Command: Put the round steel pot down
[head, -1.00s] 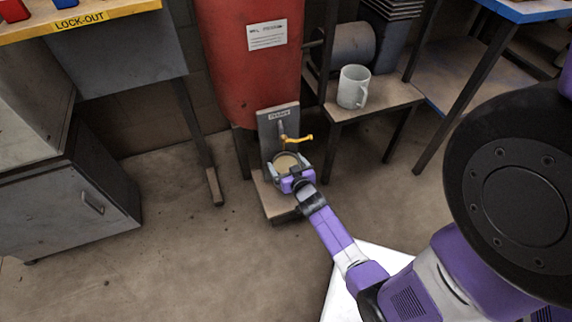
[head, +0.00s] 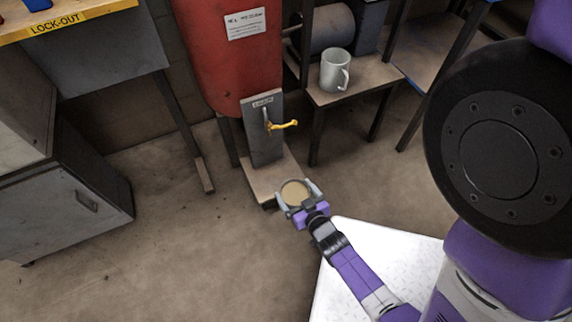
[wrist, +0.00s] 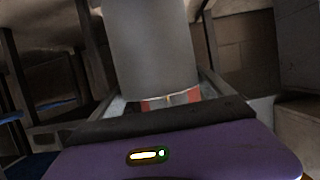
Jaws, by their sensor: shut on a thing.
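The round steel pot (head: 295,192) is in the head view, below and in front of the yellow tap, with tan contents showing in its open top. My gripper (head: 297,203) is shut on it, one finger on each side. In the wrist view the pot (wrist: 155,45) is a grey, upright cylinder between the fingers, filling the upper middle. The pot is at the front right corner of the low wooden stand (head: 268,180) in the head view. I cannot tell how high it is above the floor.
A red tank (head: 232,60) stands behind a grey panel with a yellow tap (head: 283,125). A grey cabinet (head: 75,190) stands at left. The floor (head: 190,250) between is clear.

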